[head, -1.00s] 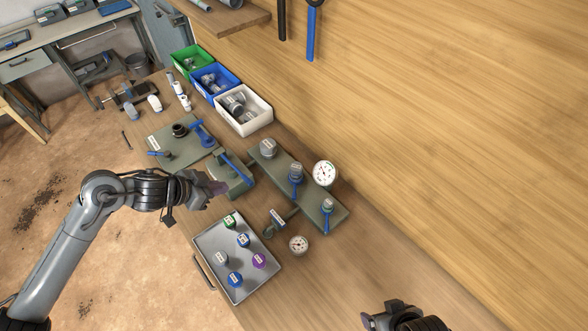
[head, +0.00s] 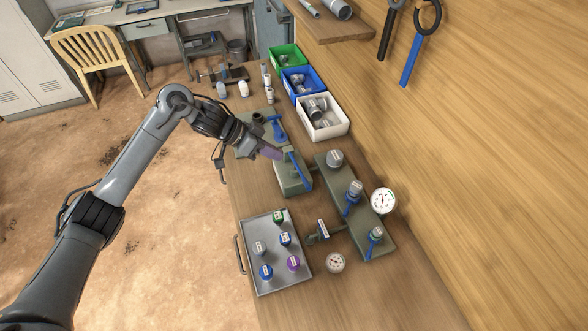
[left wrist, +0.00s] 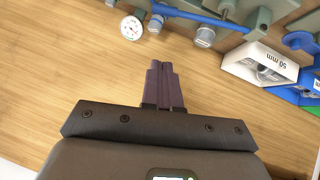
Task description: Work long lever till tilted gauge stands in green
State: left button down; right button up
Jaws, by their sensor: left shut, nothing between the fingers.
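The long blue lever (head: 300,172) lies across a green block on the bench, in the head view. A blue bar, apparently this lever, crosses the top of the left wrist view (left wrist: 200,13). A round white gauge (head: 383,200) stands at the green manifold board; it also seems to show in the left wrist view (left wrist: 132,28). Its needle and any green band are too small to read. My left gripper (head: 277,154), with purple fingers, is shut and empty just left of the lever's far end. The fingers show closed together in the left wrist view (left wrist: 163,82). My right gripper is out of view.
A grey tray (head: 262,283) with several coloured caps lies in front. A second gauge (head: 335,263) is right of it. Short blue handles (head: 352,205) stand on the manifold board (head: 362,238). Green, blue and white bins (head: 326,136) line the wall.

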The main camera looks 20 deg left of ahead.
pick_arm(q)
jog(key=s+a+f+p+x, duration=0.1)
jog(key=s+f+x, duration=0.1)
jog(key=x, duration=1)
jog(key=shift+w+f, duration=0.15)
jog(key=shift+f, duration=0.15)
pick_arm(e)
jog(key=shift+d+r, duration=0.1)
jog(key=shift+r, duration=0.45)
pick_arm(q)
jog(key=shift+d, duration=0.15)
